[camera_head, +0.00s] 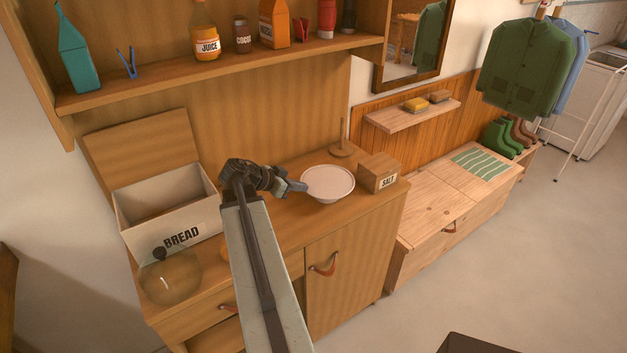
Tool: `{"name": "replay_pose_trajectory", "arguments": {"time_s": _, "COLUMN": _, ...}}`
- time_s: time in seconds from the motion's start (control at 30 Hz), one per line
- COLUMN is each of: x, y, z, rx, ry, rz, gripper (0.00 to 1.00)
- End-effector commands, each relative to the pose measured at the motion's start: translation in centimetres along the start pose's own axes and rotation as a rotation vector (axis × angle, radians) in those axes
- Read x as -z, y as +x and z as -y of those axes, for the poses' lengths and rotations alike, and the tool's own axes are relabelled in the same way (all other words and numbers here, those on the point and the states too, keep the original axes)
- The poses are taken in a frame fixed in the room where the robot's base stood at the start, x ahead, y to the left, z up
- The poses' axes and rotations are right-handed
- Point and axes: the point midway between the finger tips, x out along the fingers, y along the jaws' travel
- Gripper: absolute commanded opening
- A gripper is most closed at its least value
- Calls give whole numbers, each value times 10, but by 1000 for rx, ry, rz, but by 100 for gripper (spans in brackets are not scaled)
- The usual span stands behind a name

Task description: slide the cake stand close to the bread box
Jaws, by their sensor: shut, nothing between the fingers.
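The cake stand appears to be the round white dish (329,182) on the counter, right of my gripper; its foot is mostly hidden under the rim. The bread box (190,235) is a white open-topped box marked BREAD at the counter's left, with a wooden lid or board (140,143) upright behind it. My gripper (301,187) is shut and empty, its tip at the left edge of the dish. I cannot tell whether it touches. My arm crosses the counter between the bread box and the dish.
A glass dome (171,281) with a dark knob sits in front of the bread box. A wooden salt box (379,173) stands close on the dish's right, and an upright wooden holder (342,146) stands behind. A shelf (230,66) with bottles and cartons hangs above.

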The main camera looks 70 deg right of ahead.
Motion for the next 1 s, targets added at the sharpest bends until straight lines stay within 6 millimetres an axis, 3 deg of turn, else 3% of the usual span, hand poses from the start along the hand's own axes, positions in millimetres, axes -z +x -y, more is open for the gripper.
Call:
{"name": "replay_pose_trajectory", "arguments": {"time_s": 0.57, "x": 64, "y": 94, "z": 1, "rx": 0, "ry": 0, "rz": 0, "gripper": 0}}
{"name": "replay_pose_trajectory", "arguments": {"time_s": 0.7, "x": 50, "y": 102, "z": 1, "rx": 2, "ry": -2, "rz": 0, "gripper": 0}}
{"name": "replay_pose_trajectory", "arguments": {"time_s": 1.0, "x": 48, "y": 102, "z": -1, "rx": -3, "ry": 0, "rz": 7, "gripper": 0}}
